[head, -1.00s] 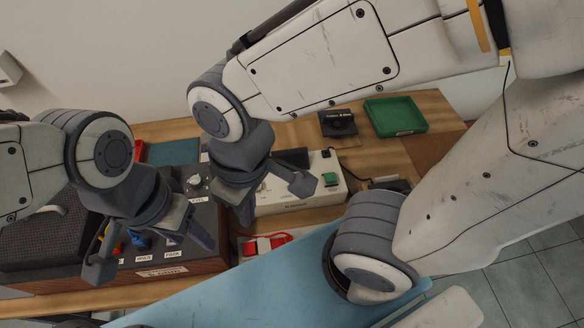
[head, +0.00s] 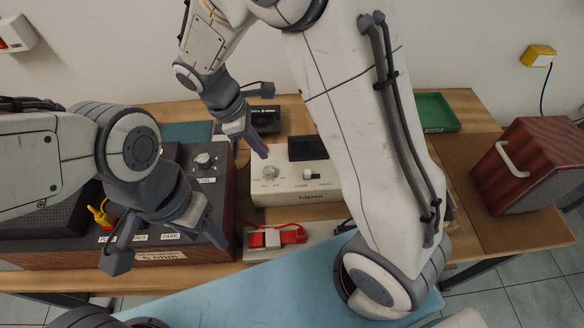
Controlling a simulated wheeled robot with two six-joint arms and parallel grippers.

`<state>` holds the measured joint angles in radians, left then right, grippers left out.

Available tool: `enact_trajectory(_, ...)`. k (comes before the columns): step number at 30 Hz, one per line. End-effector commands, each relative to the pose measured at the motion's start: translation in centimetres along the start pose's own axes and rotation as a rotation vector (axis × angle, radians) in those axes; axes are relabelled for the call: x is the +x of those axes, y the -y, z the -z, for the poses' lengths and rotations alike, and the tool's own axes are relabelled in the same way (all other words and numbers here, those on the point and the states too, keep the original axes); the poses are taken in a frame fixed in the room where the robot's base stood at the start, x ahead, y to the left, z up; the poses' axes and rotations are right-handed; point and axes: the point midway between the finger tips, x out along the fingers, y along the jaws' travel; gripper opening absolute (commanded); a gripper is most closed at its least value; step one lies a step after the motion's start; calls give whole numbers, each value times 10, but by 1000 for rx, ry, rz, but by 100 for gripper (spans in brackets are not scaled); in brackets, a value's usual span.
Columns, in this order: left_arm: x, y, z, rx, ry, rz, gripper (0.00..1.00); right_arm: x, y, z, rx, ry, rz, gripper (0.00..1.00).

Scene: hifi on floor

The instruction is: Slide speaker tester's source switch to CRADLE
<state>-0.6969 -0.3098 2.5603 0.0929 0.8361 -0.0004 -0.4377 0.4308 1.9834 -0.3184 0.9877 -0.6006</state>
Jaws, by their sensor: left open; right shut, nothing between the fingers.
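The cream box (head: 300,187), which seems to be the speaker tester, stands at the middle of the bench. It has a round knob (head: 270,172), a dark window and a small slide switch (head: 311,174) with labels too small to read surely. The switch's exact position is unclear. My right gripper (head: 262,151) is shut and empty, its tips above the box's back left part near the knob, left of the switch and apart from it. My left gripper (head: 214,240) is open and empty over the front right of the dark wood-sided console (head: 221,200). My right arm hides the box's right end.
A red-and-grey item (head: 277,236) lies in front of the cream box. A black device (head: 265,118) and a green tray (head: 436,112) stand behind. A red-brown wooden cabinet (head: 530,165) stands at right. A yellow plug (head: 101,216) sits on the console's left side.

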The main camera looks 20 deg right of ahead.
Motion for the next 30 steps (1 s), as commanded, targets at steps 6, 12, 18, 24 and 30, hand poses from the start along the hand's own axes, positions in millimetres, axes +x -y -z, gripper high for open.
enact_trajectory(6,5,0,0,0,-1,0,55,14,-14,2,-46,30,0,0)
enact_trajectory(12,5,0,0,0,-1,0,55,14,-13,2,-44,29,0,0)
enact_trajectory(18,4,0,0,0,-1,0,55,25,-12,1,-43,30,3,0)
enact_trajectory(24,3,0,0,0,-1,0,55,62,-12,0,-43,32,7,0)
enact_trajectory(30,3,0,0,0,-1,0,55,106,-11,-2,-43,32,7,0)
